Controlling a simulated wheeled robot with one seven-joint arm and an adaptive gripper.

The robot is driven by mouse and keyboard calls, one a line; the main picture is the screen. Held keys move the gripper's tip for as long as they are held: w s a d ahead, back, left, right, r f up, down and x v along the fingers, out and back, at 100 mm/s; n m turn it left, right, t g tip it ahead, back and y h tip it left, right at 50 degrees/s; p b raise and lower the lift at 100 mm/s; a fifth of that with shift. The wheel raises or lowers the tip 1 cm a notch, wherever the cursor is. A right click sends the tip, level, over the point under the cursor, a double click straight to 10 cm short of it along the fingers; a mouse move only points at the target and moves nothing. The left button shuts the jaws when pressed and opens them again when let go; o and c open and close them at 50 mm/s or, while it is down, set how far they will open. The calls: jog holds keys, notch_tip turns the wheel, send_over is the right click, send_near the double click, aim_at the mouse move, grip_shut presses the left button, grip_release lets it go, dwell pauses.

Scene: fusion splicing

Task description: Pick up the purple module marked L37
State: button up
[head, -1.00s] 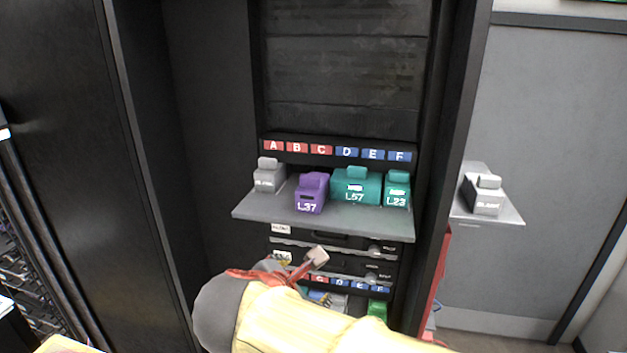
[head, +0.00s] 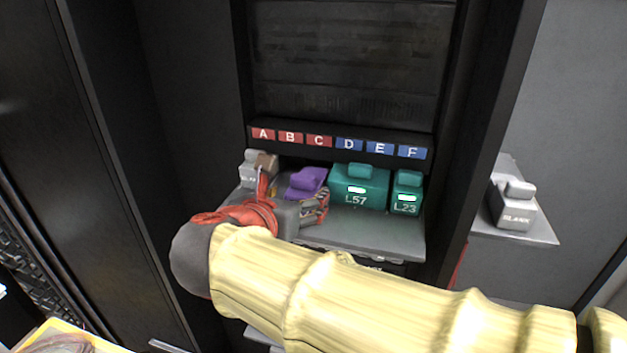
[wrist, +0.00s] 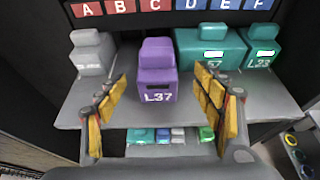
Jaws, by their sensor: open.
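The purple module (wrist: 157,72) marked L37 stands on the grey shelf (wrist: 128,113) in the wrist view, between a grey module and a wide teal one. In the head view the purple module (head: 307,182) shows only its upper part; my gripper hides its front. My gripper (wrist: 160,108) is open and empty, with one finger to the left and one to the right of the module's front. The fingertips appear just short of the module or beside its front; I cannot tell how deep they reach. In the head view my gripper (head: 292,190) is at the shelf's front left.
Teal modules L57 (head: 358,187) and L23 (head: 406,193) stand to the right, with L57 close to the purple one. A grey module (wrist: 91,52) stands to the left. A BLANK module (head: 514,205) sits on a side shelf. Labels A to F (head: 338,143) run behind.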

aim_at(301, 187)
jog(key=x, duration=0.2)
jog(key=p+x, duration=0.1)
jog(key=x, duration=0.1)
jog(key=p+x, duration=0.1)
jog(key=x, duration=0.1)
jog(key=shift+w+a+r, duration=0.1)
jog(key=shift+w+r, duration=0.2)
jog(key=shift+w, duration=0.05)
jog(key=shift+w+f, duration=0.35)
jog(key=shift+w, duration=0.1)
jog(key=c, duration=0.3)
jog(key=shift+r, duration=0.1)
jog(key=c, duration=1.1)
jog(key=shift+c, duration=0.2)
